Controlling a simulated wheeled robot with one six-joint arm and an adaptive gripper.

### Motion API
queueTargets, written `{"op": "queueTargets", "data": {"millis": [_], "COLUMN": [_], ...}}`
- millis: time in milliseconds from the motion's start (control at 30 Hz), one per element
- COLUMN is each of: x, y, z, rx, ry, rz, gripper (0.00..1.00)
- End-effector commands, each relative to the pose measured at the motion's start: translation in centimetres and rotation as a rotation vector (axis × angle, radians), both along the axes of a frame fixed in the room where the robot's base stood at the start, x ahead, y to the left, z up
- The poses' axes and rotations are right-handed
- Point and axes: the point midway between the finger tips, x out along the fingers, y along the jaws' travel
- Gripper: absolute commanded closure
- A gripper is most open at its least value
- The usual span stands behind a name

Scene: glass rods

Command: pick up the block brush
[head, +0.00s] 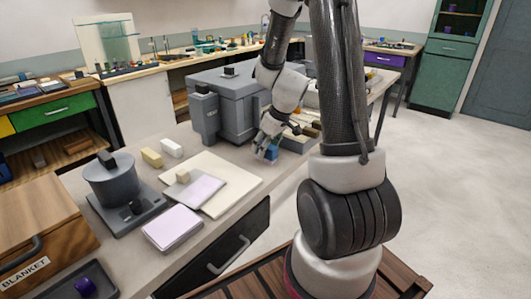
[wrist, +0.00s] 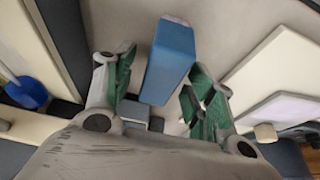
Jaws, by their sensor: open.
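A long blue block (wrist: 168,62), which looks like the block brush, lies on the bench top. It shows as a small blue patch in the head view (head: 271,153), partly hidden by my gripper (head: 267,146). In the wrist view my gripper (wrist: 160,64) is open, with its green-padded fingers on either side of the block. A gap shows at the left finger; the right finger looks close to the block, and I cannot tell if it touches. Any bristles are hidden.
A large grey box machine (head: 226,98) stands just behind and left of my gripper. A cream board (head: 232,177) with a lilac pad (head: 201,190) lies to the left in the head view. A blue scoop (wrist: 27,92) shows at the wrist view's left.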

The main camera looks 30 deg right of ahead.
Motion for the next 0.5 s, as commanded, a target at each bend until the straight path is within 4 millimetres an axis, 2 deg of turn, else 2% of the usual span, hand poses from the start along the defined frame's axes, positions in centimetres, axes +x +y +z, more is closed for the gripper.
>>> {"op": "queueTargets", "data": {"millis": [167,433,500], "x": [0.03,0.02,0.02], "y": [0.00,0.00,0.00], "z": [0.00,0.03,0.03], "rx": [-0.001,0.000,0.000], "ry": [-0.001,-0.001,-0.001], "rz": [0.000,-0.001,-0.001], "gripper": [0.45,0.92,0.95]}}
